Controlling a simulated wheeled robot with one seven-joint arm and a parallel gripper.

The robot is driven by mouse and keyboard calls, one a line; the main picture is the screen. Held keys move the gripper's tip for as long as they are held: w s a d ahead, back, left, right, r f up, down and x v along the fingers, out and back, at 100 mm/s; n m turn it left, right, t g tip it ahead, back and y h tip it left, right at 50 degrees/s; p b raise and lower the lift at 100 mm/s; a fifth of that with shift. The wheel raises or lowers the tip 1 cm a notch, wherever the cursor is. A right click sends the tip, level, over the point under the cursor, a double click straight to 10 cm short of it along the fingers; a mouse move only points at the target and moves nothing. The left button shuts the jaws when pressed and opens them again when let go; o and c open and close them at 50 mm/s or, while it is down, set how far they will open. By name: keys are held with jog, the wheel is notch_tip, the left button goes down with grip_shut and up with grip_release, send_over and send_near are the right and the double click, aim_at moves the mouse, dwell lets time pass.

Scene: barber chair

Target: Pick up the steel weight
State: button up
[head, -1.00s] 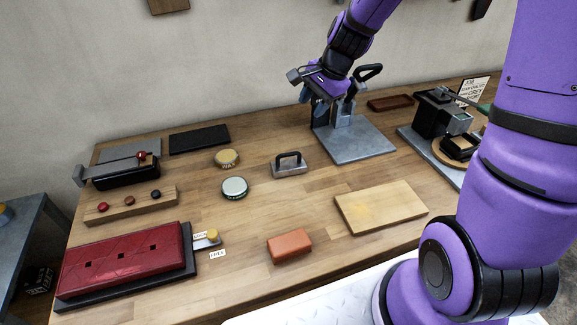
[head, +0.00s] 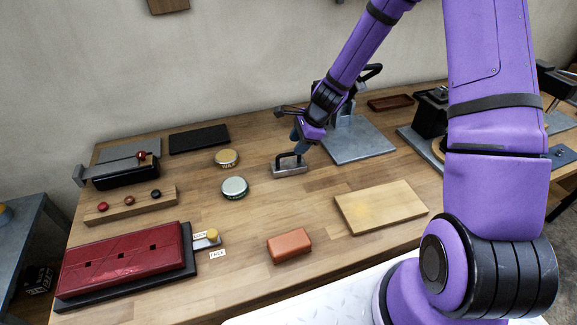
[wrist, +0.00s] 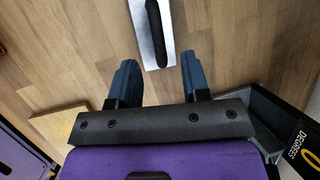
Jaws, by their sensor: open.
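The steel weight (head: 290,168) is a flat grey block with a black loop handle, resting on the wooden bench. In the wrist view the weight (wrist: 145,50) lies just ahead of the fingertips, its dark handle running lengthwise between the lines of the two fingers. My gripper (wrist: 158,70) is open, with a blue finger on each side and nothing between them. In the head view my gripper (head: 298,138) is close to the weight, above and slightly right of the handle. Whether a finger touches the handle cannot be told from the head view.
A grey metal stand (head: 362,140) is close behind and right of my gripper. Two round tins (head: 235,187) sit left of the weight. A wooden board (head: 381,206) and an orange-brown block (head: 289,244) lie nearer the front. Bare bench lies in front of the weight.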

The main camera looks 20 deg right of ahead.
aim_at(289, 154)
jog(key=shift+x, duration=2.95)
jog(key=shift+a, duration=0.15)
grip_shut()
jog(key=shift+r, duration=0.1)
